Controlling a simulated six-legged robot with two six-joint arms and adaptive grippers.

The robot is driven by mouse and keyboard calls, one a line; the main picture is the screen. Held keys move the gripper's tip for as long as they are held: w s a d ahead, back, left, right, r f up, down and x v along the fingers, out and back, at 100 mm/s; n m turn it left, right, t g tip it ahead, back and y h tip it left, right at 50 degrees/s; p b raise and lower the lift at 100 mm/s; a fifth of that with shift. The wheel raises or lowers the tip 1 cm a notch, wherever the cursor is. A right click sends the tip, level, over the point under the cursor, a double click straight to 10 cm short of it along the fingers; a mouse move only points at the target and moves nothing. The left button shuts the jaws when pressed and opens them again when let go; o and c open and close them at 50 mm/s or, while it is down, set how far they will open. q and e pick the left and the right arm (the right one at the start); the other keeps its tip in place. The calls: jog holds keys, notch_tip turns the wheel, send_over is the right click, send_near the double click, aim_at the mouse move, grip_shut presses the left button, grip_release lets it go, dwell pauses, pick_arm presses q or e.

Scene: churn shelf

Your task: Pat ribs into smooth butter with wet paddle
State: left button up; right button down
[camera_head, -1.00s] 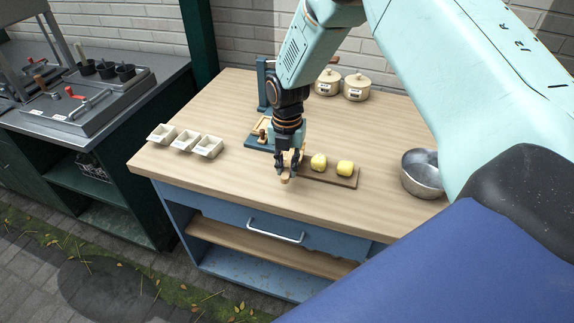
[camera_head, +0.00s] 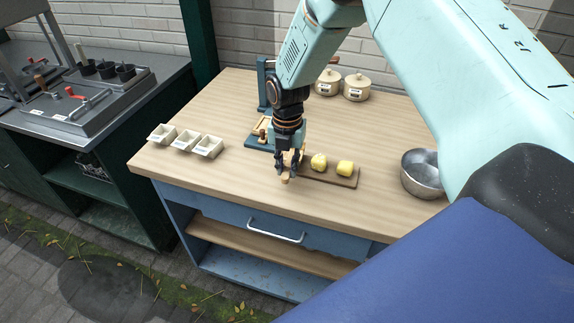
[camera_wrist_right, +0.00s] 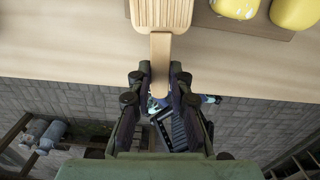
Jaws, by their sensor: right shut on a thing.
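My right gripper (camera_head: 287,170) is low over the wooden table near the left end of the board. It also shows in the right wrist view (camera_wrist_right: 159,85), where it is shut on the handle of a ribbed wooden paddle (camera_wrist_right: 162,14). Two yellow butter lumps (camera_head: 319,161) (camera_head: 345,168) sit on the brown wooden board (camera_head: 327,179). In the wrist view the butter lumps (camera_wrist_right: 236,7) (camera_wrist_right: 296,12) are partly cut off, to the right of the paddle. In the head view the gripper hides much of the paddle. My left gripper is not in view.
A metal bowl (camera_head: 422,176) stands to the right of the board. Several small white trays (camera_head: 185,140) are at the left. Two lidded crocks (camera_head: 357,87) and a blue stand (camera_head: 263,85) are behind. The table front (camera_head: 230,175) is clear.

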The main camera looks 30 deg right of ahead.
jog(key=shift+r+p, duration=0.65)
jog(key=shift+r, duration=0.2)
jog(key=shift+r+p, duration=2)
jog(key=shift+r, duration=0.7)
jog(key=shift+f, duration=0.15)
jog(key=shift+w, duration=0.15)
